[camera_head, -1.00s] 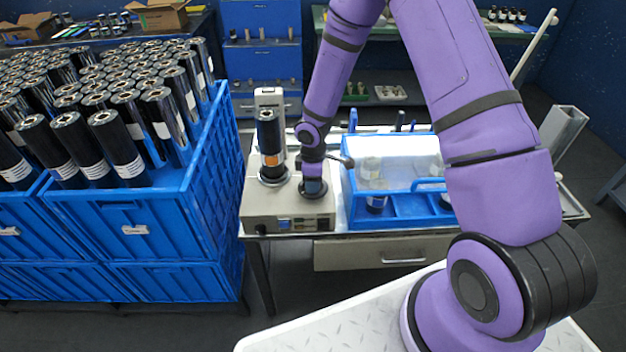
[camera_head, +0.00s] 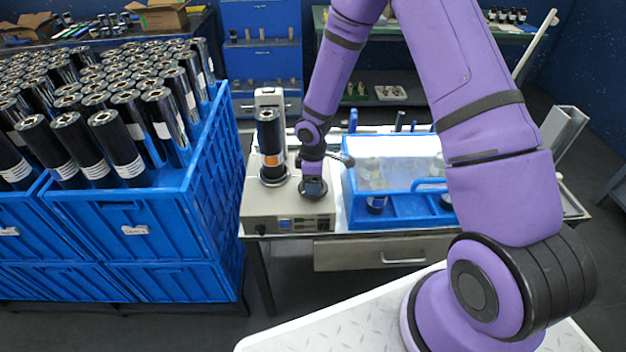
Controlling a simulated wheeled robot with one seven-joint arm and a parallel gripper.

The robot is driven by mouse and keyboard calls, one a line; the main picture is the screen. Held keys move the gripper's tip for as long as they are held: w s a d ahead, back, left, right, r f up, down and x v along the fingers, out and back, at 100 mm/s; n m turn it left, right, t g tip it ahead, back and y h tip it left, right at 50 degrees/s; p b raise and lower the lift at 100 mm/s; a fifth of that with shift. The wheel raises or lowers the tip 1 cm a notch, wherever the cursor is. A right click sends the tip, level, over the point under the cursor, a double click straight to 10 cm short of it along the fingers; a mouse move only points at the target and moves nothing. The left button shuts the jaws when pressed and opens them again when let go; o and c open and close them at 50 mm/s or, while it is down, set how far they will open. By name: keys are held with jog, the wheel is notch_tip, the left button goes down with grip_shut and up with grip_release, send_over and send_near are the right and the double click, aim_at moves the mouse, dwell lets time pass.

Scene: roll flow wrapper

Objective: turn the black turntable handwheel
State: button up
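The black turntable handwheel (camera_head: 314,194) is a dark disc on top of the beige machine (camera_head: 262,221), on its right side. My purple arm comes down from above, and my gripper (camera_head: 313,183) is at the handwheel's top, over its middle. The gripper is small here and its fingers blend with the dark wheel, so I cannot tell whether they are open or shut. A black roll (camera_head: 269,131) with an orange and white label stands upright on the machine, left of my gripper.
A blue-framed clear case (camera_head: 400,209) stands just right of the machine on the bench. Blue crates (camera_head: 150,215) with many black rolls stand to the left. A drawer (camera_head: 375,252) hangs under the bench. Dark floor lies in front.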

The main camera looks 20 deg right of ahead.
notch_tip(320, 180, up, 10)
jog(key=shift+r, duration=0.15)
dwell(0.3)
jog(key=shift+r, duration=0.1)
jog(key=s+d+r+m+t+h, duration=0.15)
jog(key=s+r, duration=0.25)
jog(key=r, duration=0.4)
jog(key=s+d+r+m, duration=0.2)
jog(key=s+r+m, duration=0.1)
jog(key=r, duration=0.5)
jog(key=s+d+r+m+t, duration=0.15)
jog(key=s+r, duration=0.25)
jog(key=r, duration=0.4)
jog(key=s+d+r+m+t, duration=0.1)
jog(key=s+r+m, duration=0.2)
jog(key=s, duration=0.6)
jog(key=s+d+r+m+t+y, duration=0.1)
jog(key=s+r+m, duration=0.3)
jog(key=s, duration=0.5)
notch_tip(320, 180, up, 3)
jog(key=shift+s+f, duration=0.2)
jog(key=shift+y, duration=0.25)
